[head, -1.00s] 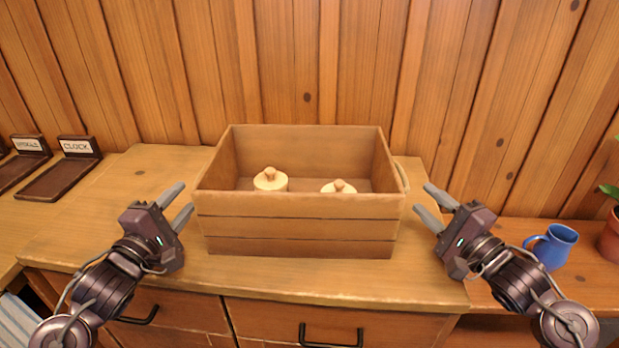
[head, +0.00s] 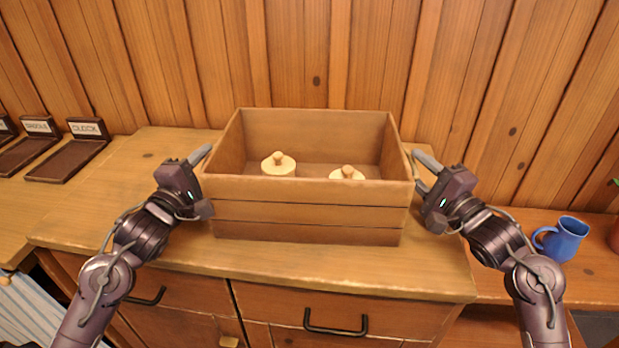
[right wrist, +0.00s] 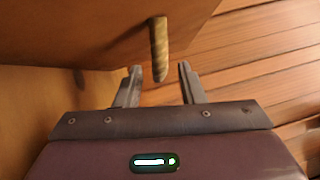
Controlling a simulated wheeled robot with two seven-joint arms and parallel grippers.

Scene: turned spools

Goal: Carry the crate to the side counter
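The wooden crate (head: 308,212) stands upright on the wooden counter (head: 160,235). Two cream spools with knobs sit inside, one left (head: 278,165) and one right (head: 347,174); the front wall hides their lower parts. My right gripper (head: 418,170) is at the crate's right end, fingers apart. In the right wrist view the crate's rope-like handle (right wrist: 159,50) shows between and just beyond the open fingertips (right wrist: 158,80), not clamped. My left gripper (head: 204,160) is at the crate's left end. Only one of its fingers shows clearly, and the left handle is hidden.
A lower wooden surface at the right holds a blue mug (head: 561,239) and part of a plant pot. Dark labelled trays (head: 70,158) lie at the left. A plank wall (head: 318,50) rises behind the crate. Drawers with black handles (head: 336,323) are below the counter edge.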

